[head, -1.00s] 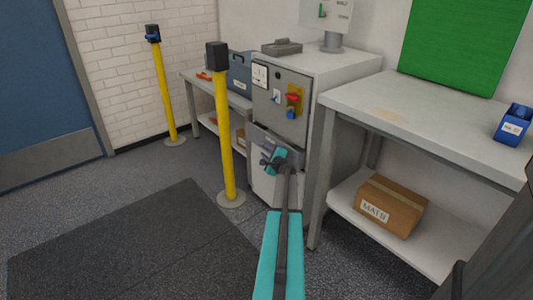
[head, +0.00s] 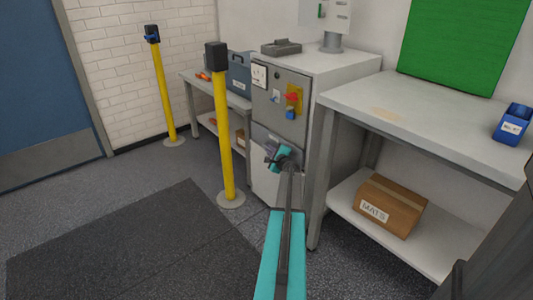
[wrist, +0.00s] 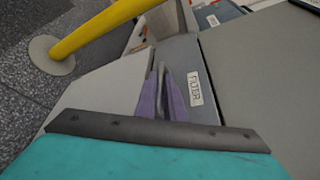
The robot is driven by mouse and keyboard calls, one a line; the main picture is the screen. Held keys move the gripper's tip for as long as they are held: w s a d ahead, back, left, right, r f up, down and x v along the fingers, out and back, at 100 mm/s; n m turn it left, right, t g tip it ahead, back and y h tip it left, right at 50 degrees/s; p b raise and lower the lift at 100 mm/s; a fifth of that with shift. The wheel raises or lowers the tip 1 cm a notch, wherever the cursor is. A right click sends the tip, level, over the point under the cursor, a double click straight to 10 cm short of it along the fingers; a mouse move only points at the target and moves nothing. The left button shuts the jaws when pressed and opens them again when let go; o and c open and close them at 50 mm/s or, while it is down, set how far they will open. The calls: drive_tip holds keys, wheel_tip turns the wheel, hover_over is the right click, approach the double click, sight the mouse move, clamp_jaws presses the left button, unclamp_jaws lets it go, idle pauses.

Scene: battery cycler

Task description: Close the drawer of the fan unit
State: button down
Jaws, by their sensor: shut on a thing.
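The fan unit (head: 287,88) is a pale cabinet with a grey control panel in the head view. Its drawer (head: 262,134) is a grey front below that panel, almost flush with the cabinet face; any small remaining gap is too small to tell. In the wrist view the drawer front (wrist: 205,112) carries a FILTER label. My gripper (head: 270,161) is at the drawer front, its fingers (wrist: 161,75) close together, shut on the drawer handle.
A yellow post (head: 222,130) stands close to the left of the drawer. A workbench (head: 425,108) stands to the right, with a MATS box (head: 390,205) on its lower shelf. A dark mat (head: 140,250) lies on open floor at left.

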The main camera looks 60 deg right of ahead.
drive_tip(key=shift+s+d+r, duration=0.1)
drive_tip(key=shift+s+d, duration=0.2)
drive_tip(key=shift+d, duration=0.55)
drive_tip(key=c, duration=1.8)
unclamp_jaws()
drive_tip(key=shift+d, duration=0.1)
drive_tip(key=shift+c, duration=0.2)
drive_tip(key=shift+s, duration=0.1)
drive_tip(key=v, duration=1.3)
drive_tip(key=shift+s+a+p, duration=0.2)
drive_tip(key=shift+a+p, duration=0.2)
drive_tip(key=shift+p, duration=0.05)
